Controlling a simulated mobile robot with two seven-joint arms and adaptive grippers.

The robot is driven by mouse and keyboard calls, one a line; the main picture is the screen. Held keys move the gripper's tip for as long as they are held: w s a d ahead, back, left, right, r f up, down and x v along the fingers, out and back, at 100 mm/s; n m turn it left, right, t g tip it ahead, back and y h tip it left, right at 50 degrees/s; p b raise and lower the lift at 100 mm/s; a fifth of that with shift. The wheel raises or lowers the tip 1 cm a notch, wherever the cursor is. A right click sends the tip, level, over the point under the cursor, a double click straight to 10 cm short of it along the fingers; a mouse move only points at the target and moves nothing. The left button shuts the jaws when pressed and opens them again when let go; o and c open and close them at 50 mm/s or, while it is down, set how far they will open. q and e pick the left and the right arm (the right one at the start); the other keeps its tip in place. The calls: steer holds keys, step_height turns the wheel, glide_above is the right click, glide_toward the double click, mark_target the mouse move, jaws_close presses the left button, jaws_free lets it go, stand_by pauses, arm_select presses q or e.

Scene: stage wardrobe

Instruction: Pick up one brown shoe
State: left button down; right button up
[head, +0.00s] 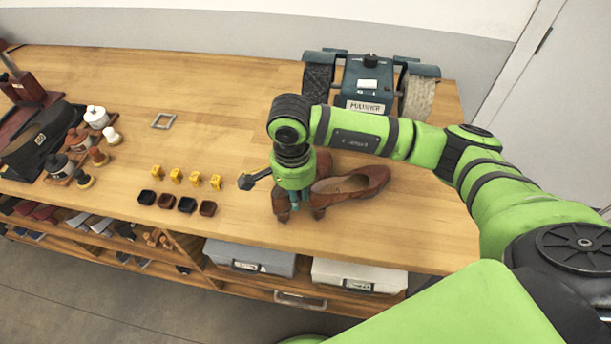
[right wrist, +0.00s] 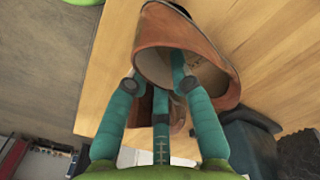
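Two brown heeled shoes are on the wooden table in the head view. The right-hand shoe (head: 352,185) lies with its toe to the right. The left-hand shoe (head: 280,201) is partly hidden by my right gripper (head: 296,202), which points down over its heel end. In the right wrist view, a brown shoe (right wrist: 163,58) opens towards the camera. The teal fingers of the right gripper (right wrist: 156,80) stand apart at its rim; one reaches into the opening, another is outside. I see no clear grip. My left gripper is out of view.
A polisher (head: 365,85) stands at the back. Small yellow pieces (head: 195,178) and dark square cups (head: 187,204) lie left of the shoes. Bottles (head: 96,117) and brushes are farther left. The table's middle is clear; boxes (head: 249,257) sit below.

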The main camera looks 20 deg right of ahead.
steer(key=shift+s, duration=0.1)
jaws_close()
steer(key=shift+r, duration=0.15)
